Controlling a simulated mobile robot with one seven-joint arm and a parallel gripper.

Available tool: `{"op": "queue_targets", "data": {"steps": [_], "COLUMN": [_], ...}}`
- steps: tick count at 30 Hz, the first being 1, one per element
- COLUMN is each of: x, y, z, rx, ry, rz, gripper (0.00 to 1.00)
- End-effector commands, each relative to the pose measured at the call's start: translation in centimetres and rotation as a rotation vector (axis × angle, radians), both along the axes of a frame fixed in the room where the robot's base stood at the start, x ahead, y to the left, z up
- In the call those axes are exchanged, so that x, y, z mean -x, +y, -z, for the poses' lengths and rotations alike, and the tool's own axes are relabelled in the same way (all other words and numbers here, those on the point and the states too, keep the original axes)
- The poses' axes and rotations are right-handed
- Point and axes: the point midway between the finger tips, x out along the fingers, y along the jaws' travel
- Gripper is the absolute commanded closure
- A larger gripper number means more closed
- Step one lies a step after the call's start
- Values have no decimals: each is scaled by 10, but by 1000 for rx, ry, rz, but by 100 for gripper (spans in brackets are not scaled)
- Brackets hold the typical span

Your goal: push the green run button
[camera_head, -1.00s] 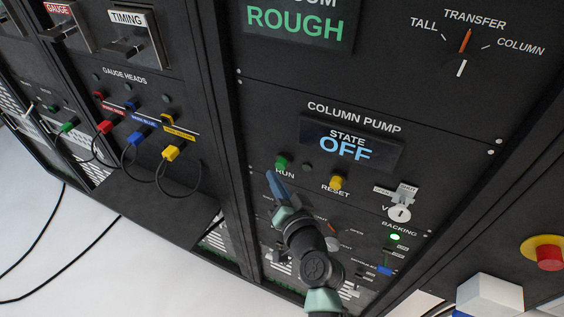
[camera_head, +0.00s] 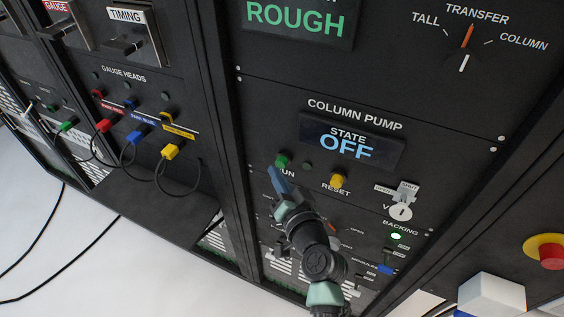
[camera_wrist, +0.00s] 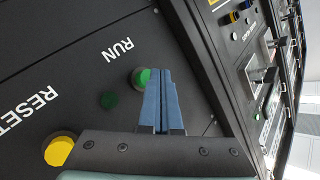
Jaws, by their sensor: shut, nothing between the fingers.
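The green run button (camera_head: 282,160) is on the column pump panel, above the letters RUN. In the wrist view the green button (camera_wrist: 140,78) shows just beside the fingertips, partly covered by them. My gripper (camera_head: 272,171) is shut, its blue fingers empty and pressed together. In the wrist view the tips of my gripper (camera_wrist: 158,72) overlap the button's edge; I cannot tell whether they touch it. The column pump display (camera_head: 350,144) reads STATE OFF.
A yellow reset button (camera_head: 338,181) and a small dark green lamp (camera_head: 307,167) are right of the run button. A key switch (camera_head: 400,212) and a lit backing lamp (camera_head: 395,236) are lower right. A red emergency button (camera_head: 551,256) is far right.

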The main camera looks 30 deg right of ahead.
Motion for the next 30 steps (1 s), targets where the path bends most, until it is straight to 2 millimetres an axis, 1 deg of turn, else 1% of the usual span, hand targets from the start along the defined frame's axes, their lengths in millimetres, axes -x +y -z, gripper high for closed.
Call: {"op": "queue_targets", "data": {"steps": [30], "x": [-5], "y": [-7], "z": [0], "rx": [0], "ry": [1], "rz": [-1], "gripper": [100]}}
